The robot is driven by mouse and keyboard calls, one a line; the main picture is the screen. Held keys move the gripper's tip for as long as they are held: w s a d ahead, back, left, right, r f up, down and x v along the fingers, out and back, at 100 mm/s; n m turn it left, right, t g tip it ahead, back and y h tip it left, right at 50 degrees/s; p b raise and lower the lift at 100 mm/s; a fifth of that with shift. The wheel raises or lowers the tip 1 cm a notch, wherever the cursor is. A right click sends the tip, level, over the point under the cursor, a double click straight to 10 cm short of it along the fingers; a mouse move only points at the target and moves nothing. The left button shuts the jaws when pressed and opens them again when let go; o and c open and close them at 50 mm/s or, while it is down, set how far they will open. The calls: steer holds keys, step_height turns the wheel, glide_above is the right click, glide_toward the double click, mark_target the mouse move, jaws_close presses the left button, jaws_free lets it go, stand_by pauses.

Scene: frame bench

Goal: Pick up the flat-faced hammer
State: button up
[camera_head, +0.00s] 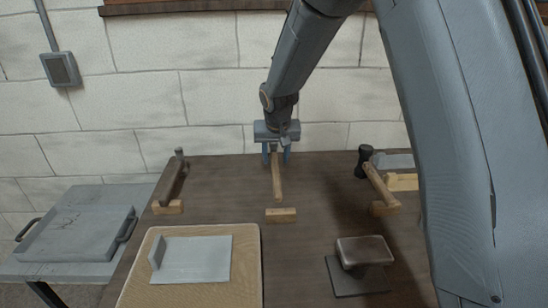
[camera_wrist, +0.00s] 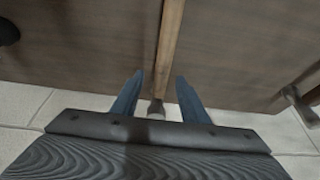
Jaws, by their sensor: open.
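Three hammers lie on the dark bench, each handle propped on a small wooden block. The middle hammer (camera_head: 278,185) points its handle toward me; its head is largely hidden by my gripper (camera_head: 276,161) in the head view. In the wrist view my gripper (camera_wrist: 160,78) is open, its blue fingers on either side of the middle hammer's handle (camera_wrist: 170,40), with a small grey metal end (camera_wrist: 157,108) between them. Contact cannot be told. The left hammer (camera_head: 172,182) has a dark handle; the right one (camera_head: 379,184) has a black head. Which head is flat-faced is unclear.
The bench (camera_head: 225,185) stands against a pale block wall. A tan mat (camera_head: 205,294) with a grey plate (camera_head: 195,260) lies at front left. A block on a dark base (camera_head: 362,252) stands front right. A grey case (camera_head: 80,235) lies on a side table.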

mark_target(275, 161)
steer(key=shift+p+x, duration=0.85)
steer(key=shift+x, duration=1.45)
steer(key=shift+a+f, duration=0.1)
steer(key=shift+a, duration=0.05)
jaws_close()
